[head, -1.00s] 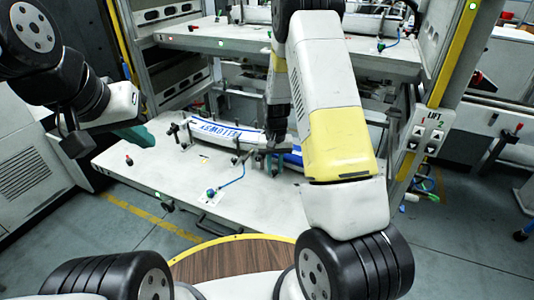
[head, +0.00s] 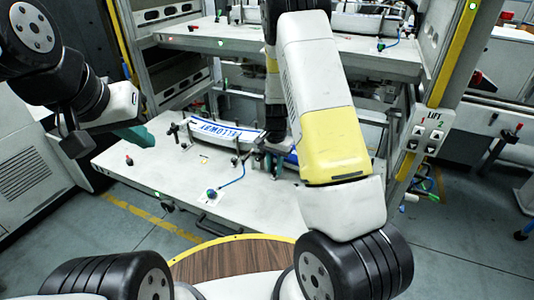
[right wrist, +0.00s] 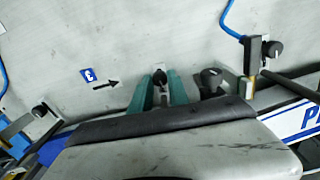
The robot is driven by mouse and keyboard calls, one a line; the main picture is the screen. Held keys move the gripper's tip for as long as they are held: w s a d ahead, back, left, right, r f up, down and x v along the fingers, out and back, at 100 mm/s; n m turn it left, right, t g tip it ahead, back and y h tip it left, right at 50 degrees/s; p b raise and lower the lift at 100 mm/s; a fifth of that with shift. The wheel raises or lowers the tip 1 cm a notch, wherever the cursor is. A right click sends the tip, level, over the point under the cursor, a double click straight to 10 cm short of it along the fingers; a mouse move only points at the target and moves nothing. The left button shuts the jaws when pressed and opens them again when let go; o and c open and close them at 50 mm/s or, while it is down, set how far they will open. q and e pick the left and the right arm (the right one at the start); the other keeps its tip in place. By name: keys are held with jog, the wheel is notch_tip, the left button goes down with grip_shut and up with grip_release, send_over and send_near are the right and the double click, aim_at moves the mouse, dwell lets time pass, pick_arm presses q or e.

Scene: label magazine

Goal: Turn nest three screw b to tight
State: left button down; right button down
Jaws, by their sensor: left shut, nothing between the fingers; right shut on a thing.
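In the right wrist view, the teal fingers of my right gripper (right wrist: 159,92) are closed around a small black-headed screw (right wrist: 160,76) on the grey shelf. I cannot read which letter this screw has. A blue label with a white 3 (right wrist: 88,74) and a black arrow pointing toward the screw lie to its left. In the head view my right gripper (head: 268,162) is low at the shelf, mostly hidden by my own arm. My left gripper (head: 133,136) is shut and empty, at the shelf's left end, away from the screws.
A black knob (right wrist: 211,78) and an upright clamp (right wrist: 250,55) stand just right of my right gripper. A white strip with blue lettering (head: 228,134) lies in the neighbouring nest. A blue cable (head: 234,180) runs over the shelf's front. A second shelf hangs above.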

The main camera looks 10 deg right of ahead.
aim_at(274, 171)
jog(key=c, duration=1.3)
grip_release()
jog(key=shift+o, duration=0.2)
jog(key=shift+r, duration=0.1)
notch_tip(274, 171, up, 7)
jog(key=shift+r, duration=0.3)
